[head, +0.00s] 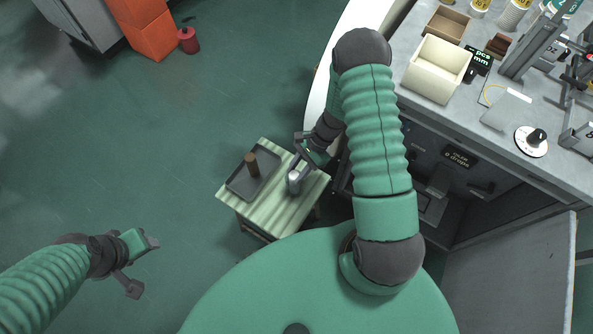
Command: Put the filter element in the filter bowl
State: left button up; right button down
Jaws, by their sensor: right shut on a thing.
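A small brown cylinder (251,165), which looks like the filter element, stands upright on a dark tray (236,187) on a small table. A grey metallic cylinder (294,182), which looks like the filter bowl, is at the table's right part, beside the tray. My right gripper (301,168) is over the table's right side, at the grey cylinder, and appears shut on it. The contact is small and partly hidden by the gripper. Whether the cylinder touches the table is unclear. My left gripper (146,265) is open and empty over the floor at lower left.
The small table has a pale green striped top (270,217). A grey workbench (480,125) at the right carries a cream bin (436,70), a brown box and instruments. An orange block (152,37) and a red canister (188,40) are on the floor, far left. Floor left of the table is clear.

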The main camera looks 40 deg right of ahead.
jog(key=c, duration=1.1)
grip_release()
jog(key=shift+o, duration=0.2)
